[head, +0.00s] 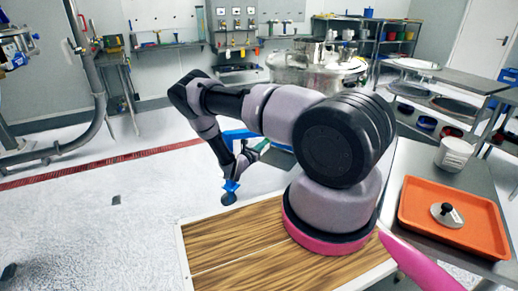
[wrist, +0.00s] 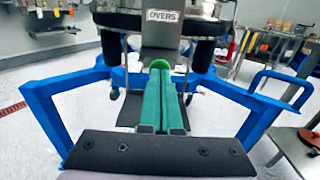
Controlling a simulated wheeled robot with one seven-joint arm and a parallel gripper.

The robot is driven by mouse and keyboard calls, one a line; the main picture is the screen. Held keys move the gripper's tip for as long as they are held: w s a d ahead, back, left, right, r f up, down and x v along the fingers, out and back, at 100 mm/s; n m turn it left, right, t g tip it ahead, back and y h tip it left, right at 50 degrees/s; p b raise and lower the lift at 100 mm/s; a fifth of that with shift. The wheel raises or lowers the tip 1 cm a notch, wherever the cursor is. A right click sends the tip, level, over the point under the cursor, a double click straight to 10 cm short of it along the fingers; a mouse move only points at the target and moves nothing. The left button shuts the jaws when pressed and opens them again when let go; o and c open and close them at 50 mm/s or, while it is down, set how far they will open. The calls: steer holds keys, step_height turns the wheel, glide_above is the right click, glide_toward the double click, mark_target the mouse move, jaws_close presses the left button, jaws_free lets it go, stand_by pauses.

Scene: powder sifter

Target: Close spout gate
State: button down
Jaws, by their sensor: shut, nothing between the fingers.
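The steel sifter (head: 318,68) stands behind my arm in the head view, partly hidden by it. In the wrist view its spout (wrist: 163,35) carries a label reading OVERS (wrist: 163,15) and lies straight ahead of my gripper (wrist: 161,80). The green fingers are shut together with nothing between them. A brighter green rounded piece shows at their tips, at the spout's lower end; I cannot tell whether it is part of the gate or whether the fingers touch it. The gate itself cannot be made out clearly. In the head view my gripper (head: 262,147) is small and partly hidden.
A blue frame (wrist: 60,88) with a caster surrounds the spout area on both sides. At right, a steel table (head: 400,160) bears an orange tray (head: 417,212) with a black-knobbed disc (head: 447,214), and a white tub (head: 453,153). Open floor lies at left.

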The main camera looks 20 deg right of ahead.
stand_by(0.3)
steer(key=x, duration=0.6)
steer(key=shift+w+d, duration=0.2)
steer(key=shift+w+d+r, duration=0.1)
steer(key=shift+d+r, duration=0.05)
